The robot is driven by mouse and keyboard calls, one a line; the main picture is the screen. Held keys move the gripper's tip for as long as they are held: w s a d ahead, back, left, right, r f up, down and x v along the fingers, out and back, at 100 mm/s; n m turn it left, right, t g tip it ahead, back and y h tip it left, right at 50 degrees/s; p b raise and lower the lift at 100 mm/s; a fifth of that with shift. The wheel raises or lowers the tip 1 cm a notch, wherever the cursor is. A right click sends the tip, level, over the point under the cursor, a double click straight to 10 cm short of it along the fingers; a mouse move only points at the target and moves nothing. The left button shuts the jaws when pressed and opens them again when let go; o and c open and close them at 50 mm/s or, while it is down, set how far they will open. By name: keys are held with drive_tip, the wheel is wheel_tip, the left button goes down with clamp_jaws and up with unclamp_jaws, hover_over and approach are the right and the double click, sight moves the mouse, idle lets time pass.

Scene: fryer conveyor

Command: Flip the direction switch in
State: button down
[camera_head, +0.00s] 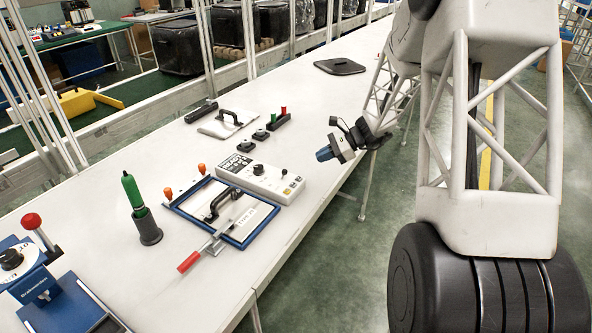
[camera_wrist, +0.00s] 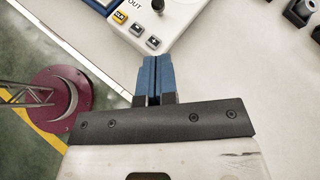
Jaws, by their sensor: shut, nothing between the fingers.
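A white control box (camera_head: 268,182) stands on the long white table, with a dark knob (camera_head: 258,169) and small buttons on its top. In the wrist view the box (camera_wrist: 181,22) is at the top, cut by the frame. Its dark knob (camera_wrist: 158,5) is at the edge beside the printed word "OUT". A yellow button (camera_wrist: 119,17) and grey buttons sit lower on it. My gripper (camera_head: 322,154) is right of the box, above the table's edge. Its blue fingers (camera_wrist: 156,62) are shut and empty, with tips just below the box's corner in the wrist view.
A blue frame (camera_head: 243,240) with a black handle lies against the box's near-left side. A green-handled tool (camera_head: 134,192) stands in a dark holder.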

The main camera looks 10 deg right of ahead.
sight(296, 179)
drive_tip(key=shift+a, duration=0.15)
drive_tip(key=shift+x, duration=4.9)
drive_tip(key=shift+w+a+r+m+g+h, duration=0.35)
drive_tip(key=shift+g+h, duration=0.25)
drive_tip(key=shift+h, duration=0.3)
drive_tip(key=shift+w+h, duration=0.1)
drive_tip(key=shift+h, duration=0.2)
drive_tip(key=shift+w+a+r+m+g+h, duration=0.2)
drive_tip(key=shift+w+a+m+g+h, duration=0.15)
drive_tip(key=shift+g+h, duration=0.3)
drive_tip(key=shift+w+a+r+m+g+h, duration=0.15)
drive_tip(key=shift+w+a+m+g+h, duration=0.15)
drive_tip(key=shift+g+h, duration=0.3)
drive_tip(key=shift+r, duration=0.25)
drive_tip(key=shift+r, duration=0.6)
